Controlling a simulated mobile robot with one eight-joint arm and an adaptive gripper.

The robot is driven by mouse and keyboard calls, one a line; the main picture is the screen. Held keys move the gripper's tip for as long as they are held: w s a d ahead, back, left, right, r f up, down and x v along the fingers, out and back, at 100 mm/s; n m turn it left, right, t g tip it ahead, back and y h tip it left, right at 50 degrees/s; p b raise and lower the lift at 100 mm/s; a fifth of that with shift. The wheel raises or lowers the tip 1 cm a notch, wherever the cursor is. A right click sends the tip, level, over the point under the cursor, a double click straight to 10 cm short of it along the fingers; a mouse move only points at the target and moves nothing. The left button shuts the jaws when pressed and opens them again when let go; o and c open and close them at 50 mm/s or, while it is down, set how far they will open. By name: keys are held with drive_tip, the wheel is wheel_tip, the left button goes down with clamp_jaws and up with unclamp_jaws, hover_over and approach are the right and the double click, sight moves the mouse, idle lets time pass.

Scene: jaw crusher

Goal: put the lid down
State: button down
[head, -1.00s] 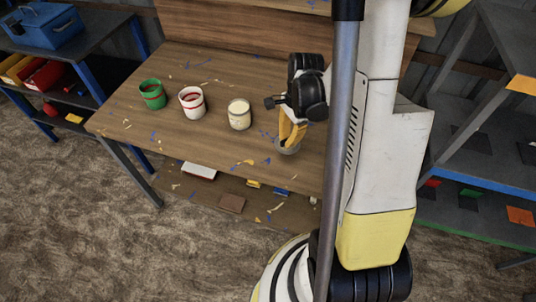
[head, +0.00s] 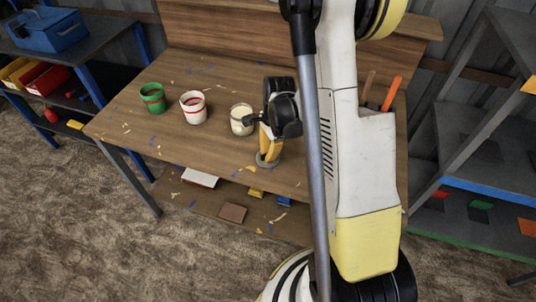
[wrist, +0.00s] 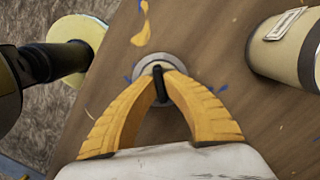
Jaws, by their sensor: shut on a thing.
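The lid (head: 267,161) is a small grey metal disc near the table's front edge, right of the cream can (head: 242,120). In the wrist view the lid (wrist: 149,66) shows below the fingertips, with a black handle. My gripper (head: 265,152) points down, and its yellow fingers are shut on that handle; it also shows in the wrist view (wrist: 160,82). The lid looks about level and low over the tabletop. I cannot tell whether it touches the wood. The fingers hide part of it.
A green can (head: 152,97) and a white can with a red band (head: 193,107) stand left on the wooden table (head: 205,145). Tabletop in front of the cans is clear apart from scraps. A shelf (head: 480,220) stands to the right. My arm hides the table's right part.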

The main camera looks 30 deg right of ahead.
drive_tip(key=shift+f, duration=0.15)
drive_tip(key=c, duration=1.6)
unclamp_jaws()
wheel_tip(320, 180, up, 12)
drive_tip(key=d+p, duration=0.1)
drive_tip(key=p, duration=0.4)
drive_tip(key=s+a+r+n+t, duration=0.2)
drive_tip(key=s+a+r+n, duration=0.1)
drive_tip(key=a+r+n, duration=0.1)
drive_tip(key=s+a+r+n+t+h, duration=0.1)
drive_tip(key=s+a+r+n+t, duration=0.1)
drive_tip(key=s+a+r+n, duration=0.2)
drive_tip(key=s+a+r+n+t, duration=0.3)
drive_tip(key=a+r+n, duration=0.3)
drive_tip(key=r+n, duration=0.3)
drive_tip(key=shift+s+a+r+n, duration=0.15)
drive_tip(key=shift+s+n, duration=0.05)
drive_tip(key=shift+n, duration=0.4)
drive_tip(key=shift+s+a+r+n, duration=0.1)
drive_tip(key=shift+s+n, duration=0.1)
drive_tip(key=shift+n, duration=0.4)
